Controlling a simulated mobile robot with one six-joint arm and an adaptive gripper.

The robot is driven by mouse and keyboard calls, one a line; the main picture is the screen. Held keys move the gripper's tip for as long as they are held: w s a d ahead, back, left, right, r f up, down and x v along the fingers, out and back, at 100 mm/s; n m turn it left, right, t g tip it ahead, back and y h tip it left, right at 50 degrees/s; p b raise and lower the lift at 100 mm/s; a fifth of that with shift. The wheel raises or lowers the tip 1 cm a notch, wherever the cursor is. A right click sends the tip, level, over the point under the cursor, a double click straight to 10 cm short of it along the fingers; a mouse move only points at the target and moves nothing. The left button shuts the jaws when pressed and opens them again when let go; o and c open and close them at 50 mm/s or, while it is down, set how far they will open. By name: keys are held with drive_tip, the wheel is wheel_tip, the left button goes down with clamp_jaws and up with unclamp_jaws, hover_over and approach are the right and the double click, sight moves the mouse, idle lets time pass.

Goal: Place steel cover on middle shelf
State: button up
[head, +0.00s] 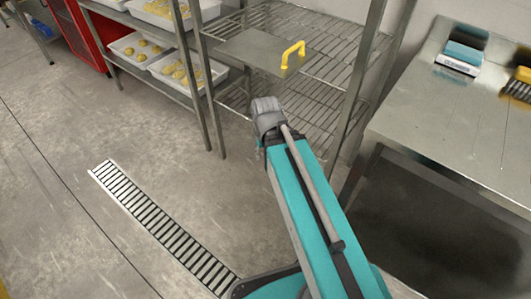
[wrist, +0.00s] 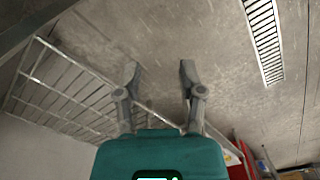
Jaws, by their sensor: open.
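The steel cover (head: 246,48), a flat grey plate with a raised yellow handle (head: 293,56), lies on a wire shelf (head: 325,67) of the rack in the head view. Another wire shelf (head: 300,128) shows below it; whether any shelf is above is out of frame. My gripper (wrist: 160,70) is open and empty in the wrist view, its two fingers apart over bare floor. The head view does not show my fingers; only my arm is seen, in front of the rack. The cover is not visible in the wrist view.
A steel table (head: 440,130) stands at right with a blue and white box (head: 459,58) on it. At left, a neighbouring rack holds white trays (head: 190,68) of yellow rounds. A floor drain (head: 160,225) crosses the open floor. Rack posts flank the shelf.

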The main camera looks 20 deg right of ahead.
drive_tip(key=shift+w+r, duration=0.1)
drive_tip(key=c, duration=0.4)
drive_tip(key=shift+w+r+p, duration=0.1)
drive_tip(key=shift+r+p, duration=0.1)
drive_tip(key=shift+p, duration=0.15)
drive_tip(key=shift+c, duration=1)
drive_tip(key=w+a+r+m+p, duration=0.1)
drive_tip(key=w+r+m+p, duration=0.2)
drive_tip(key=w+r+p, duration=0.3)
drive_tip(key=w+a+r+m+p, duration=0.1)
drive_tip(key=w+r+m+p, duration=0.3)
drive_tip(key=r+p, duration=0.8)
drive_tip(key=w+a+r+m+p, duration=0.1)
drive_tip(key=w+r+m+p, duration=0.2)
drive_tip(key=w+r+p, duration=0.5)
drive_tip(key=shift+w+a+r+p, duration=0.1)
drive_tip(key=shift+a+r+p, duration=0.1)
drive_tip(key=shift+r+p, duration=0.35)
drive_tip(key=shift+w+a+r+p, duration=0.1)
drive_tip(key=shift+a+r+p, duration=0.1)
drive_tip(key=shift+r+p, duration=0.3)
clamp_jaws()
drive_tip(key=shift+w+a+r+m, duration=0.1)
drive_tip(key=shift+w+r+m, duration=0.2)
drive_tip(key=shift+m, duration=0.1)
